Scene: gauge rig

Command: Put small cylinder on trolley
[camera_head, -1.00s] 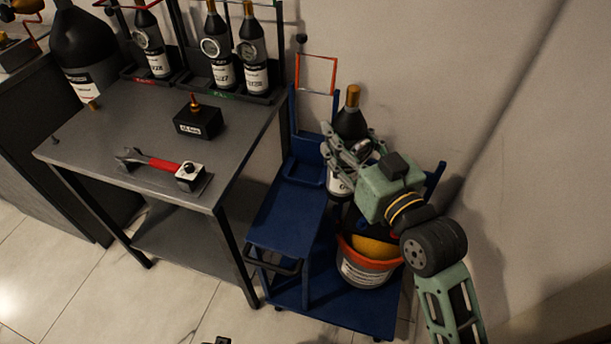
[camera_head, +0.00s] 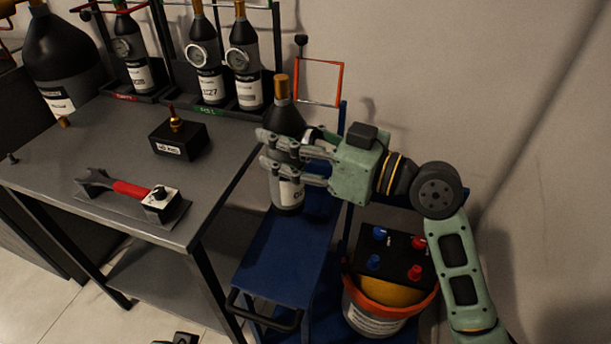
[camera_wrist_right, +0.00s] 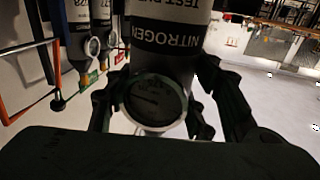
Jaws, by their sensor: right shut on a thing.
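The small cylinder (camera_head: 283,115) is dark with a copper-coloured top and a white label. My right gripper (camera_head: 268,152) is shut around its body from the right. The cylinder is upright at the back of the blue trolley's (camera_head: 280,262) upper deck; I cannot tell whether its base touches the deck. In the right wrist view the cylinder (camera_wrist_right: 170,45) shows a "NITROGEN" label upside down, with a round gauge (camera_wrist_right: 154,100) between the fingers. My left gripper does not show clearly.
A grey table (camera_head: 100,150) stands left of the trolley, holding a black box (camera_head: 180,138) and a red-handled wrench (camera_head: 130,190). Several gauge bottles stand in racks behind. An orange-rimmed bucket (camera_head: 375,325) sits low on the trolley's right. An orange frame (camera_head: 341,85) rises behind the cylinder.

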